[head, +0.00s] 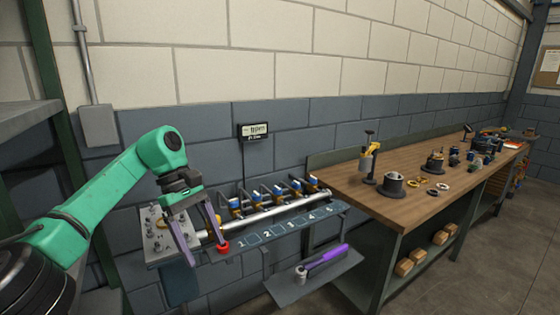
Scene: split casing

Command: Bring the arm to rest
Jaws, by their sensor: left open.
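My left arm comes in from the left. My left gripper (206,257) has its two purple-grey fingers spread and points down over the left end of the grey bench (215,254). A red round knob or cap (222,247) is beside the right fingertip; I cannot tell whether they touch. Nothing shows between the fingers. My right gripper is not in the picture.
The bench carries a row of blue and brass valves (265,193), a silver pipe (262,213) and numbered squares. A purple-handled tool (327,256) lies on a lower shelf (300,287). A wooden workbench (410,200) with metal parts stands right. A small display (254,130) hangs on the wall.

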